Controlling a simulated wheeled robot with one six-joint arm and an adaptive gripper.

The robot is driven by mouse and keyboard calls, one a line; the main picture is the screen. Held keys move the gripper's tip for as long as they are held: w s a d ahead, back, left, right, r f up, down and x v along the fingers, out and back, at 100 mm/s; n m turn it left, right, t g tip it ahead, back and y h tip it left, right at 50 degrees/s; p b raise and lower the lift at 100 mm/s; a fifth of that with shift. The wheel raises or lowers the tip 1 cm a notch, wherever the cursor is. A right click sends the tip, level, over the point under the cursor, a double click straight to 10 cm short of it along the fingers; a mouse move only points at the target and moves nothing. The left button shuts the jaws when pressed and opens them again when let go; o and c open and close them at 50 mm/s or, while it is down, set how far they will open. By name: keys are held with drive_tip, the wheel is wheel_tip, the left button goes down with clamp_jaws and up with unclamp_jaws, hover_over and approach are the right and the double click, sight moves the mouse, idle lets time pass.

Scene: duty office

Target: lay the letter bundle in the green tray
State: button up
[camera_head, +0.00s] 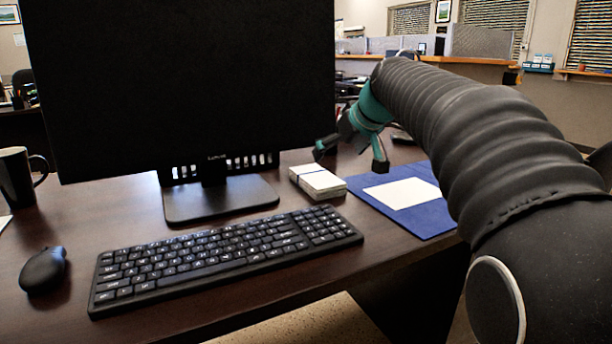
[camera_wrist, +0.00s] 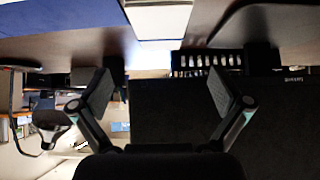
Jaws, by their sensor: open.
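The letter bundle (camera_head: 318,182), a small white stack with a dark band, lies on the desk between the monitor stand and a blue mat. It also shows at the top edge of the wrist view (camera_wrist: 160,22), partly cut off. My gripper (camera_head: 351,159) is open and empty, above the desk and a little above and to the right of the bundle in the head view. In the wrist view both fingers of my gripper (camera_wrist: 168,82) are spread with nothing between them. I see no green tray in either view.
A large monitor (camera_head: 180,80) stands close left of my gripper. A keyboard (camera_head: 225,255), a mouse (camera_head: 43,270) and a dark mug (camera_head: 16,178) are on the desk. The blue mat (camera_head: 425,222) with a white sheet (camera_head: 402,193) lies right of the bundle.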

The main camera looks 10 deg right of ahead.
approach(316, 175)
drive_tip(key=x, duration=0.4)
drive_tip(key=shift+d+f, duration=0.15)
drive_tip(key=shift+d, duration=0.05)
drive_tip(key=shift+b+x, duration=0.35)
drive_tip(key=shift+x, duration=2.75)
drive_tip(key=shift+a, duration=0.2)
drive_tip(key=shift+c, duration=0.2)
drive_tip(key=c, duration=1)
